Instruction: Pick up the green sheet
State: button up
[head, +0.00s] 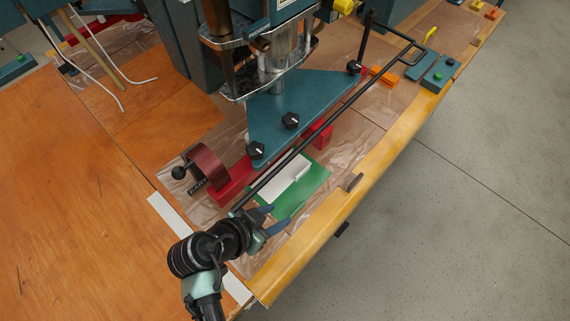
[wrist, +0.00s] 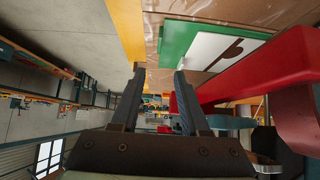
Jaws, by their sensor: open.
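The green sheet (head: 310,188) lies flat on the bench under the edge of the blue machine plate, with a white piece (head: 284,176) lying on it. In the wrist view the green sheet (wrist: 175,40) shows as an edge and corner beyond the fingertips, and the white piece (wrist: 205,47) covers part of it. My gripper (head: 279,215) is at the near left end of the green sheet, close to its corner. In the wrist view the two fingers (wrist: 159,73) are apart with nothing between them. I cannot tell whether a finger touches the sheet.
The blue machine plate (head: 300,110) with black knobs overhangs the bench. A long black bar (head: 330,107) runs past the sheet and close to my gripper. A red part (wrist: 270,68) stands beside the sheet. The yellow bench edge (head: 330,215) borders open floor.

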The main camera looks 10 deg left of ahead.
aim_at(301, 204)
jog(key=x, duration=1.2)
jog(key=shift+d+r, duration=0.1)
jog(key=shift+s, duration=0.1)
jog(key=shift+c, duration=0.3)
grip_shut()
dwell(0.8)
